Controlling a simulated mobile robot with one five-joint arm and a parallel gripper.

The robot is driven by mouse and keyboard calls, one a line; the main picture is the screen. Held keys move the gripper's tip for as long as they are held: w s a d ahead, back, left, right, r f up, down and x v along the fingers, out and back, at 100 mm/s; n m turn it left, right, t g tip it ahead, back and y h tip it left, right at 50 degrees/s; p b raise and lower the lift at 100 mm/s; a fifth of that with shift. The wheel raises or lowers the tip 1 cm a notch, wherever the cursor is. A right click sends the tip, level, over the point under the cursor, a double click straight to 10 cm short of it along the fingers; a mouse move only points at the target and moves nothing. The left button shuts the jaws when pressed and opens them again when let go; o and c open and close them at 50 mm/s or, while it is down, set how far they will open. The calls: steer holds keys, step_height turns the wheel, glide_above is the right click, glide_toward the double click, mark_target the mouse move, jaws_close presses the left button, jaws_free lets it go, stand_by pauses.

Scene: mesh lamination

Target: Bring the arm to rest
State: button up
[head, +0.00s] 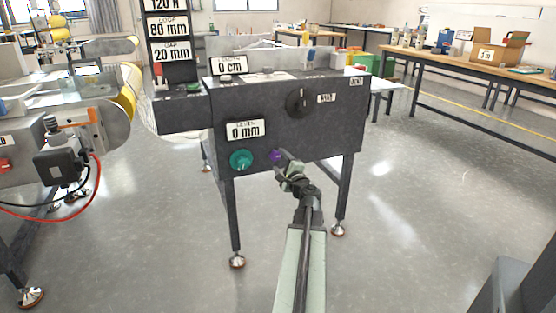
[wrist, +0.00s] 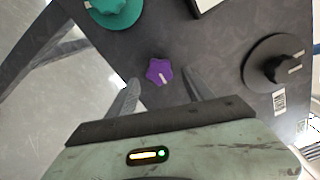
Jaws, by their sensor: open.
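My arm reaches forward from the bottom of the head view, and my gripper (head: 283,155) is close to the front of the dark machine panel (head: 260,177). In the wrist view my gripper (wrist: 163,84) has its two fingers spread apart. A purple knob (wrist: 159,71) shows between and just beyond the fingertips, with no finger seen closed on it. The purple knob also shows in the head view (head: 276,155), partly covered by my gripper. I cannot tell whether a fingertip touches it.
A green knob (head: 241,159) sits left of the purple one, and a black dial (head: 298,101) is above right. A machine with a yellow roll (head: 130,90) and red cable stands at left. A wooden workbench (head: 460,60) is at right. Open floor (head: 420,200) lies right of the panel.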

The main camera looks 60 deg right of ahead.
steer(key=v, duration=0.4)
steer(key=shift+s+a, duration=0.1)
steer(key=shift+s, duration=0.1)
steer(key=w+a+f+n+y+p, duration=0.25)
steer(key=w+a+n+y, duration=0.55)
steer(key=w+a, duration=0.75)
steer(key=w+a+f+n+g+y+p, duration=0.2)
steer(key=w+a+n+y, duration=0.15)
steer(key=a, duration=0.65)
steer(key=w+a+f+n+g+y+p, duration=0.15)
steer(key=w+a+n, duration=0.3)
steer(key=a, duration=0.55)
steer(key=s+a+f+n+g+h+p, duration=0.1)
steer(key=s+a+f+n+g+p, duration=0.2)
steer(key=a, duration=0.7)
steer(key=s+a+f+n+g+p, duration=0.1)
steer(key=s+a+n+g, duration=0.25)
steer(key=a+n, duration=0.4)
steer(key=s+a+f+n+g+h+p, duration=0.15)
steer(key=a+g, duration=0.25)
steer(key=a, duration=0.7)
step_height(320, 180, up, 38)
steer(key=n+p, duration=0.1)
steer(key=p, duration=3.7)
steer(key=shift+s+a+f, duration=0.15)
steer(key=shift+s, duration=0.25)
